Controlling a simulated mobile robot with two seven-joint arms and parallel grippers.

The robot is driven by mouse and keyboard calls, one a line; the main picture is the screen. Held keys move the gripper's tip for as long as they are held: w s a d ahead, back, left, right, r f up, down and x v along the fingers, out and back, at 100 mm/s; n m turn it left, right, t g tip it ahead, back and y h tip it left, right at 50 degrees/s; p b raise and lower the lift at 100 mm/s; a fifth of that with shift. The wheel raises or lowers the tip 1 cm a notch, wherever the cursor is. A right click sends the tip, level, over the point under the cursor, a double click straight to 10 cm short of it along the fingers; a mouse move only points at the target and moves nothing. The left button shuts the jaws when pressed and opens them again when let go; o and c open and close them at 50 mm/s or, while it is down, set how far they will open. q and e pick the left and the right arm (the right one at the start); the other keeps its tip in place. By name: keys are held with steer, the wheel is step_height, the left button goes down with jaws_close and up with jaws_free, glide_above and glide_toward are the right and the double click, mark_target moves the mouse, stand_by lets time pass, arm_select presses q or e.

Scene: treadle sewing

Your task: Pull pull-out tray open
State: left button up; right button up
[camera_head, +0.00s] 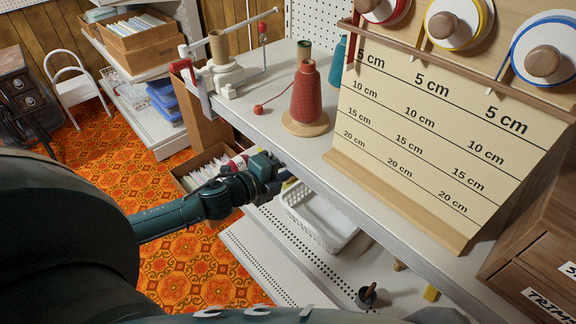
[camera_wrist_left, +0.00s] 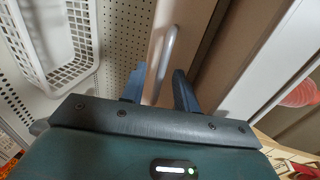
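In the left wrist view, a brown panel (camera_wrist_left: 197,35) carries a curved pale handle (camera_wrist_left: 168,50). The panel looks like the pull-out tray's front, but its edges are partly hidden. My left gripper (camera_wrist_left: 158,88) has its two dark fingers apart, one on each side of the handle's line. The handle shows between and beyond the fingertips; I cannot tell whether they touch it. In the head view my left gripper (camera_head: 280,172) is at the front edge of the white shelf top, and the tray is hidden beneath it. My right gripper is not in view.
A white basket (camera_head: 318,218) stands on the lower perforated shelf, close to the left gripper; it also shows in the wrist view (camera_wrist_left: 68,75). A red thread cone (camera_head: 307,97) stands on the shelf top (camera_head: 270,122). A file box (camera_head: 200,165) is behind the gripper.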

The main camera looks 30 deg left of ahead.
arm_select(q)
steer(key=shift+c, duration=0.4)
jaws_close()
